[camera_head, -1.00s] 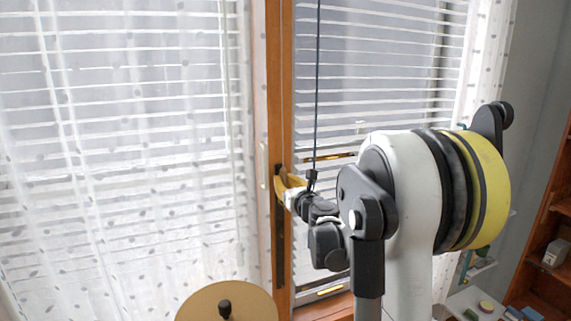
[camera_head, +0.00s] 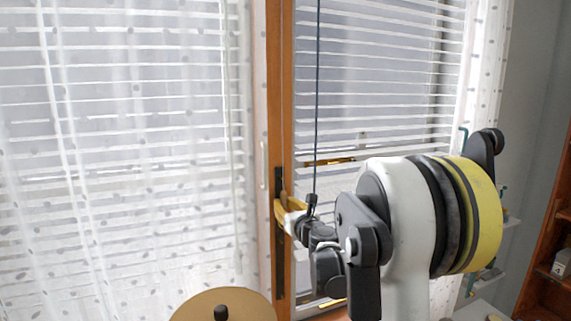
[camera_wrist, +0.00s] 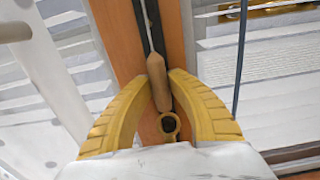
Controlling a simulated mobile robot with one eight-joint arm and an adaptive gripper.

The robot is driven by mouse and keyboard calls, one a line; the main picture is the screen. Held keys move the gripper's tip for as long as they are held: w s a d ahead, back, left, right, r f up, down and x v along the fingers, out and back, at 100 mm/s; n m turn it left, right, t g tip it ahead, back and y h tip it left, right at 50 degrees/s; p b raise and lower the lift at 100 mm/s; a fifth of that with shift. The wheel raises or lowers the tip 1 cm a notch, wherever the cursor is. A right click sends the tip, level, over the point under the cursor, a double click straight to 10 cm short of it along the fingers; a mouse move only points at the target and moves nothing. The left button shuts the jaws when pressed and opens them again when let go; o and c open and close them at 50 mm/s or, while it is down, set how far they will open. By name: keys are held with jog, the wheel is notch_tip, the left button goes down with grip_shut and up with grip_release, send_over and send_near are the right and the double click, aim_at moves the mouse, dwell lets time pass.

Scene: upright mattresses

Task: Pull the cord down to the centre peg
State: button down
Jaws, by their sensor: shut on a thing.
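In the wrist view, my gripper (camera_wrist: 165,95) has its two yellow fingers closed around a tan wooden cord pull (camera_wrist: 156,75). A thin pale cord (camera_wrist: 145,12) runs up from the pull. A small yellowish ring with a dark centre (camera_wrist: 169,124) shows between the fingers below the pull; I cannot tell whether it is joined to the pull. In the head view, my gripper (camera_head: 282,211) is at the wooden window post (camera_head: 273,90), against a dark vertical strip (camera_head: 279,262). The pull is small and partly hidden there. No centre peg can be made out clearly.
White slatted blinds (camera_head: 375,90) and a dotted sheer curtain (camera_head: 120,150) flank the post. A dark vertical line (camera_head: 317,100) hangs just right of the post, close to my wrist. A wooden shelf (camera_head: 545,250) stands at the far right. A tan disc with a black knob (camera_head: 190,309) is at the bottom.

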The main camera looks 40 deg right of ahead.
notch_tip(320, 180, down, 7)
jog(key=b, duration=0.6)
jog(key=c, duration=0.6)
grip_release()
jog(key=shift+r, duration=0.15)
jog(key=shift+s, duration=0.1)
jog(key=v, duration=0.6)
jog(key=shift+s+a, duration=0.15)
jog(key=shift+s, duration=0.2)
